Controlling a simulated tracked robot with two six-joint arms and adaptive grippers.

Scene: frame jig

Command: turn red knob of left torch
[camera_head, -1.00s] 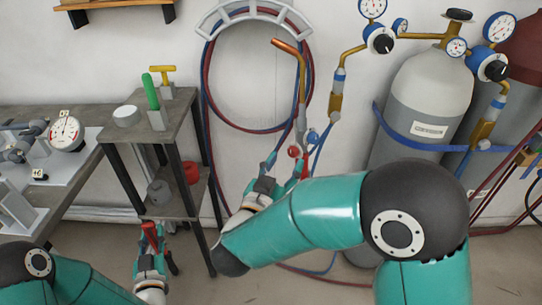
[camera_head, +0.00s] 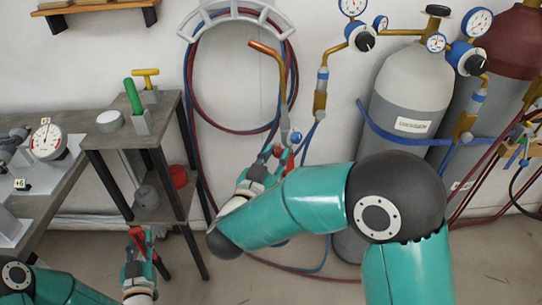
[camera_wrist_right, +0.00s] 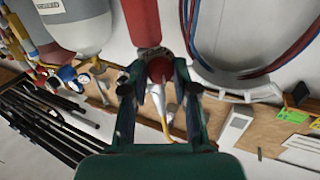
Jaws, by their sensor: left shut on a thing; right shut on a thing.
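The left torch (camera_head: 284,112) stands upright in front of the wall, with a copper tip bent to the left at its top. A blue knob (camera_head: 296,137) shows near its lower end. My right gripper (camera_head: 276,154) is at the torch's lower end, shut around a red part. In the right wrist view the fingertips (camera_wrist_right: 158,80) close on a round red thing, which looks like the red knob (camera_wrist_right: 159,68); the fingers partly cover it. My left gripper (camera_head: 137,240) is low at the left, shut on a red-handled thing (camera_head: 136,237), well away from the torch.
A grey gas cylinder (camera_head: 412,90) with gauges and a blue strap stands right of the torch. Hoses (camera_head: 290,70) hang coiled on a wall rack. A small shelf table (camera_head: 165,108) with a green-handled tool stands at left. Floor shows between them.

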